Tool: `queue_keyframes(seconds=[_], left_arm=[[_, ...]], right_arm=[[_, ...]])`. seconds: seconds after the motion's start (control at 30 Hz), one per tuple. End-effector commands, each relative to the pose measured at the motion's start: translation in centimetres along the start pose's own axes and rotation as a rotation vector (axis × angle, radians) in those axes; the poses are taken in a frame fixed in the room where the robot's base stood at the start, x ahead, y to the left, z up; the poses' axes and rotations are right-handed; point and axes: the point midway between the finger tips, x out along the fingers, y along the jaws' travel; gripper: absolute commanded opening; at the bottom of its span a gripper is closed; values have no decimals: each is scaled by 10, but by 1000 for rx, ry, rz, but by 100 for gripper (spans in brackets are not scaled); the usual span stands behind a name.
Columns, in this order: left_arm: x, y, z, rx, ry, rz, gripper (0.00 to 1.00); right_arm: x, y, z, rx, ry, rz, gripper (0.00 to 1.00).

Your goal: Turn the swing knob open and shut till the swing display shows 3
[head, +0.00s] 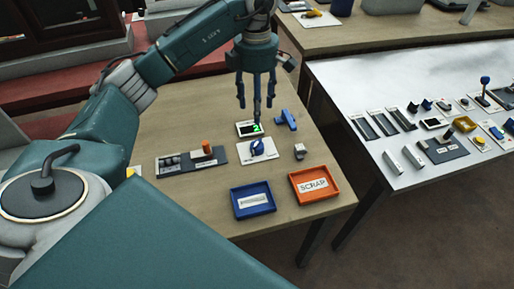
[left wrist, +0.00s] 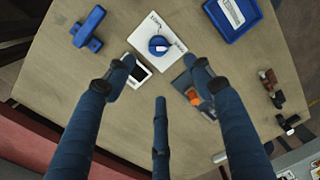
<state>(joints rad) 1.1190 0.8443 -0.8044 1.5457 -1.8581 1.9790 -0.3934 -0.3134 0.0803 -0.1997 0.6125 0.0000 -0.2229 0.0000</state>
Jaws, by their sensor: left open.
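The swing knob (head: 257,147) is a round blue knob on a white plate (head: 270,153) on the wooden table. In the left wrist view the knob (left wrist: 158,46) sits on its white plate near the top centre. The swing display (head: 246,128) is a small dark screen just behind the plate, with a green digit that looks like 2. My left gripper (head: 256,107) points down above the display and knob, its fingers spread and empty, apart from the knob. In the left wrist view the fingers (left wrist: 163,76) are spread wide. My right gripper is not in view.
A dark base with an orange handle (head: 206,147) stands left of the knob. A blue part (head: 287,119) and a grey block (head: 300,151) lie to the right. A blue tray (head: 237,206) and orange SCRAP tray (head: 332,192) are in front. A white table (head: 340,80) stands right.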

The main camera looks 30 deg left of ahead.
Motion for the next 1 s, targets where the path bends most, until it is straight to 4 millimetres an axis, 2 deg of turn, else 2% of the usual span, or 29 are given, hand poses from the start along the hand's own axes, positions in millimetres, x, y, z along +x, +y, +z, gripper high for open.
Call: queue_keyframes(seconds=[0.03,0.17,0.3,0.47,0.8,1.0], left_arm=[[17,1,0,0,0,0,53],[37,2,0,0,0,0,53],[47,2,0,0,0,0,53],[56,2,0,0,2,-3,53],[117,1,-1,0,3,-4,53],[144,1,0,1,1,-2,53]], right_arm=[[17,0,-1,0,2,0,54],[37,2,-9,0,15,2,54],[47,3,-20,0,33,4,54],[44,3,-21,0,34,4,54],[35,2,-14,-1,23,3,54],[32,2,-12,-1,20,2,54]])
